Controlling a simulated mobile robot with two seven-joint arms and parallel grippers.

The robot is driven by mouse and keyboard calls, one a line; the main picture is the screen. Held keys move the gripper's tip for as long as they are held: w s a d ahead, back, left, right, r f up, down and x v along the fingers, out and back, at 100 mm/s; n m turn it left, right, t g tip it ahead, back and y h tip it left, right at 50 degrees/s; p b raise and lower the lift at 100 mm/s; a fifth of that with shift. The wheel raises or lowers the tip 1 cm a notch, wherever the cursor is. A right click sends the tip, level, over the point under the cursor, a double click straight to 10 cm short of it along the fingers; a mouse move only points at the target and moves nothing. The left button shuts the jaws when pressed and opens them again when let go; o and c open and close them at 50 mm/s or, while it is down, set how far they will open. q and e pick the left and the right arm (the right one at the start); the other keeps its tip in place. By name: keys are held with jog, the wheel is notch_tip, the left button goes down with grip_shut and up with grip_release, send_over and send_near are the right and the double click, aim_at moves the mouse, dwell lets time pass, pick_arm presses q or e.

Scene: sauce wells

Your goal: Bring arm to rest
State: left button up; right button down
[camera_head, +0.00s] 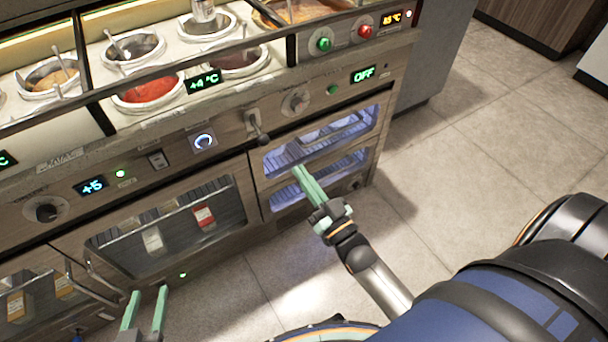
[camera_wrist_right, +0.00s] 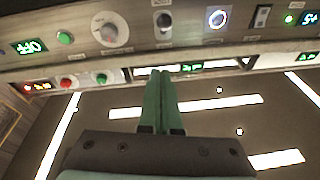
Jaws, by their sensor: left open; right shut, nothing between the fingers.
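My right gripper (camera_head: 299,172) is shut and empty in the head view. Its green fingers appear in front of the glazed right-hand cabinet (camera_head: 318,133); I cannot tell whether they touch it. In the right wrist view the right gripper (camera_wrist_right: 160,75) shows its two fingers pressed together, pointing toward the counter's control panel (camera_wrist_right: 140,32). My left gripper (camera_head: 148,298) is open and empty at the bottom left of the head view, above the floor and in front of the counter. Its fingers stand apart.
Wells of sauce, one red (camera_head: 148,92), sit in the counter top. A lower glass door (camera_head: 170,228) shows packages inside. The tiled floor (camera_head: 480,150) to the right is clear.

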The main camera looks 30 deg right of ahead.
jog(key=shift+a, duration=0.1)
dwell(0.5)
jog(key=s+a+f+n+g+y, duration=0.2)
jog(key=s+a+f+n+g, duration=0.15)
jog(key=s+a+g, duration=0.45)
pick_arm(q)
jog(key=s+a+r+n+g+y+p, duration=0.1)
jog(key=s+r+p, duration=0.5)
jog(key=p, duration=1.4)
jog(key=shift+s+a+r+g+p, duration=0.3)
jog(key=shift+a+r+g, duration=0.35)
jog(key=shift+g, duration=0.55)
pick_arm(e)
jog(key=s+d+r+g+h, duration=0.1)
jog(key=s+d+r+g, duration=0.1)
jog(key=s+r, duration=0.5)
jog(key=shift+d+r+g, duration=0.15)
jog(key=shift+r+g, duration=0.4)
jog(key=shift+g, duration=0.25)
pick_arm(q)
jog(key=shift+w+d, duration=0.1)
pick_arm(e)
jog(key=shift+m, duration=0.25)
